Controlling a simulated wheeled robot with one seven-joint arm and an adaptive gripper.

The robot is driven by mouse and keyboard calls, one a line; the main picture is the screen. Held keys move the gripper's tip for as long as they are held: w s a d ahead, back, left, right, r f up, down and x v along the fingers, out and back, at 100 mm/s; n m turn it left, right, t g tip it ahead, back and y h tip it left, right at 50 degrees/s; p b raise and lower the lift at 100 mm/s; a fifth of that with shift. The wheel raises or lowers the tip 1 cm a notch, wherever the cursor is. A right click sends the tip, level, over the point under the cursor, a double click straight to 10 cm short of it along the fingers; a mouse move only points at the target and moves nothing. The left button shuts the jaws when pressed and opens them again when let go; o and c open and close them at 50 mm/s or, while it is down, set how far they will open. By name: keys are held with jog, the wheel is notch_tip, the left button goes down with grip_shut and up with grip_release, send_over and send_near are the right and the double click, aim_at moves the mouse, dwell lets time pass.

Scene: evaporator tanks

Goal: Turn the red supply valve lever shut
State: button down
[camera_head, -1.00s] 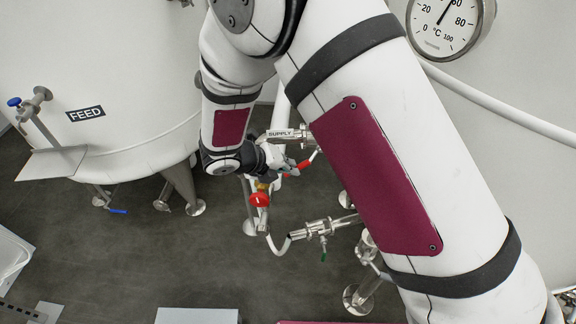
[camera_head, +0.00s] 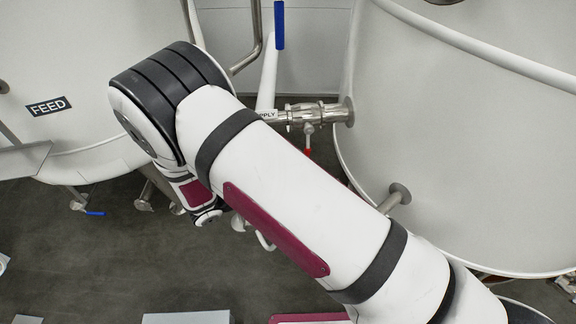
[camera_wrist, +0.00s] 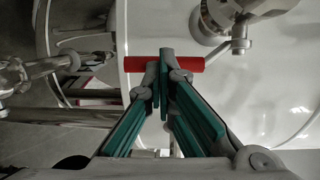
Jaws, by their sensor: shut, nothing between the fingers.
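The supply valve (camera_head: 312,113) is a steel fitting on a pipe stub at the right tank, in the head view. Its label (camera_head: 268,115) is partly covered by my arm. The red lever (camera_head: 308,150) hangs down below the valve body, and only its end shows. In the wrist view the red lever grip (camera_wrist: 188,65) lies crosswise just ahead of the fingertips, joined by a bent steel stem to the valve body (camera_wrist: 245,8). My gripper (camera_wrist: 163,80) is shut and empty, its tips overlapping the grip in the picture; I cannot tell if they touch. My arm hides the gripper in the head view.
The FEED tank (camera_head: 90,90) stands at left, with a blue-handled valve (camera_head: 95,213) beneath it. The large right tank (camera_head: 460,130) fills the right side. A blue handle (camera_head: 279,25) stands upright at the top. Steel pipes (camera_wrist: 60,115) run left of my fingers. Dark floor (camera_head: 80,265) is open at lower left.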

jog(key=shift+w+d+f+h+b, duration=0.15)
jog(key=shift+d+h+b, duration=0.15)
jog(key=shift+d+h, duration=0.15)
jog(key=shift+t, duration=0.3)
